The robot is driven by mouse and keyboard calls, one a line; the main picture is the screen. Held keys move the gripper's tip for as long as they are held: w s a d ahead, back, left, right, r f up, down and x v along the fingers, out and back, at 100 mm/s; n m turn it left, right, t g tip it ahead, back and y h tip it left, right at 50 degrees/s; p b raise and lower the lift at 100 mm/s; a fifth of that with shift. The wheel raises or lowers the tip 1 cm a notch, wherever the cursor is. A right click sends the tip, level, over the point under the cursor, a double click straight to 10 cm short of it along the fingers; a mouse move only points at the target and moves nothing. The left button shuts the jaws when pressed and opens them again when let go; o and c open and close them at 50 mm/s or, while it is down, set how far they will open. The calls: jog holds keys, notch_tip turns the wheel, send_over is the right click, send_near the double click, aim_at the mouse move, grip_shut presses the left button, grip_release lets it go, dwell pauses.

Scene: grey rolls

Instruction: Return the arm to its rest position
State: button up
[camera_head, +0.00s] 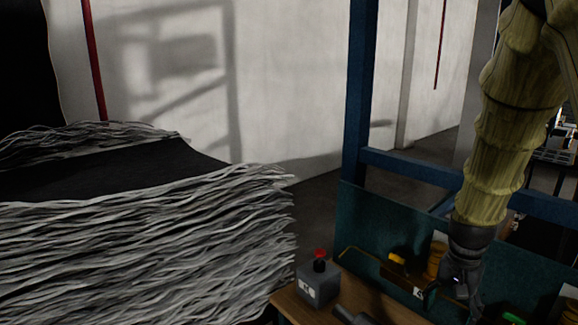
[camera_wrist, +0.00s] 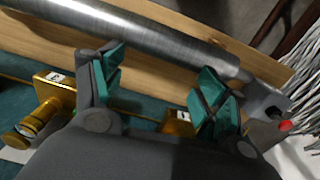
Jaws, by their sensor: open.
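My arm hangs down at the right of the head view, and my gripper (camera_head: 462,285) is low over the workbench; its fingertips are hard to make out there. In the wrist view my gripper (camera_wrist: 161,68) has its two teal-padded fingers spread apart with nothing between the pads. A long grey metal cylinder (camera_wrist: 150,32) lies across the wooden bench top (camera_wrist: 50,38) just beyond the fingertips. Whether the fingers touch it cannot be told.
A grey box with a red button (camera_head: 317,284) stands on the bench's left end. Brass-coloured parts (camera_wrist: 55,92) sit near the fingers. A teal panel (camera_head: 375,225) and blue frame (camera_head: 357,100) stand behind. A large stack of grey strands (camera_head: 150,250) fills the left.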

jog(key=s+a+f+n+h, duration=0.15)
jog(key=s+f, duration=0.25)
jog(key=f, duration=0.8)
jog(key=s+a+f+n, duration=0.2)
jog(key=s+f+n, duration=0.1)
jog(key=f, duration=0.8)
jog(key=s+a+f+n+y, duration=0.1)
jog(key=s+a+f, duration=0.35)
jog(key=s, duration=0.25)
jog(key=s+a+f+n, duration=0.2)
jog(key=s+a+f, duration=0.1)
jog(key=s+f, duration=0.35)
jog(key=s+a+f+n+y, duration=0.1)
jog(key=s+a+f, duration=0.2)
jog(key=s+f, duration=0.3)
notch_tip(320, 180, down, 9)
jog(key=s+b, duration=0.1)
jog(key=b, duration=0.9)
jog(key=shift+b, duration=0.3)
